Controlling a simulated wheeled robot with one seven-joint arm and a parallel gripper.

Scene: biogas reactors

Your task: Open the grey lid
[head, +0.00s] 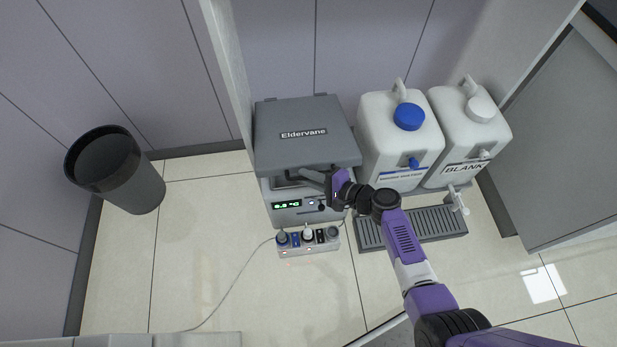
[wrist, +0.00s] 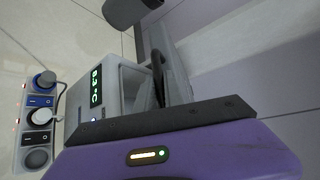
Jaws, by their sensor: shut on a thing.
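The grey lid (head: 303,134), marked "Eldervane", sits on top of a light grey bath unit (head: 296,209) with a green display. In the wrist view, the lid (wrist: 170,62) and its dark curved handle (wrist: 157,72) show beyond my gripper, beside the unit's display face (wrist: 97,88). My gripper (head: 300,178) is at the lid's front edge, shut on the handle. The fingertips are partly hidden by the lid's edge and the gripper body.
White canisters with a blue cap (head: 409,117) and a white cap (head: 481,108) stand right of the unit, above a drip grate (head: 437,223). A power strip (head: 308,242) lies in front. A black bin (head: 117,170) stands left. A partition (head: 229,70) is close beside the lid.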

